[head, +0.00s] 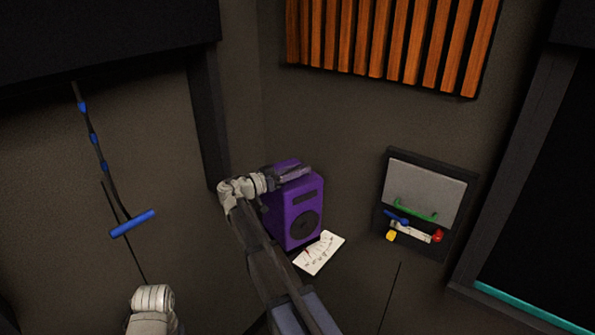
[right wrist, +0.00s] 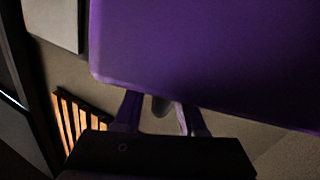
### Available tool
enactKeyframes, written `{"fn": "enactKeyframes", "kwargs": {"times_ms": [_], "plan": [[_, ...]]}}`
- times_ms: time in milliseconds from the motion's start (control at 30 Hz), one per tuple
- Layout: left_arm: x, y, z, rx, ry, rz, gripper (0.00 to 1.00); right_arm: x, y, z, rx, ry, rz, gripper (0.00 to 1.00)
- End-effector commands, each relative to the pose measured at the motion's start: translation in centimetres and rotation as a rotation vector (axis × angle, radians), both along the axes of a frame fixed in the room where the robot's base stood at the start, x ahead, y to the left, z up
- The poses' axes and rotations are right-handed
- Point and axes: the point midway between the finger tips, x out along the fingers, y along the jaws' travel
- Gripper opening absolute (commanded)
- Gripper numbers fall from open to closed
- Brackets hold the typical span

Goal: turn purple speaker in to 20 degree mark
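The purple speaker (head: 299,228) stands upright near the wall corner in the head view, with a dark round cone low on its front. A white card (head: 319,254) with a printed scale and a red mark lies at its foot; the numbers are too small to read. My right gripper (head: 296,173) is at the speaker's top, partly covering it. In the right wrist view the speaker (right wrist: 210,55) fills the upper part. The fingers of my right gripper (right wrist: 160,115) are apart beside its edge; I cannot tell whether they touch it.
A wall panel (head: 424,185) with a green handle and coloured knobs is to the right. Orange wooden slats (head: 385,45) hang above. A dark rod with a blue crossbar (head: 132,223) is at the left. Open floor lies between the card and the panel.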

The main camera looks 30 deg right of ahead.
Motion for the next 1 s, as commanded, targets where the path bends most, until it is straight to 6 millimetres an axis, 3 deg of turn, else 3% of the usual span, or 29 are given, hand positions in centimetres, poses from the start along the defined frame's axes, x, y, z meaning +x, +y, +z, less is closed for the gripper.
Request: {"fn": "enactKeyframes", "kwargs": {"times_ms": [367, 733, 1000], "plan": [[0.0, 0.0, 0.0, 0.000, 0.000, 0.000, 0.45, 0.0, 0.5, 0.0, -0.001, -0.001, 0.001, 0.47], [0.0, 0.0, 0.0, 0.000, 0.000, 0.000, 0.45, -0.2, 6.2, 0.0, 0.000, 0.000, 0.003, 0.47], [0.0, 0.0, 0.0, 0.000, 0.000, 0.000, 0.45, -0.3, 7.8, 0.0, 0.000, 0.000, 0.001, 0.47]]}}
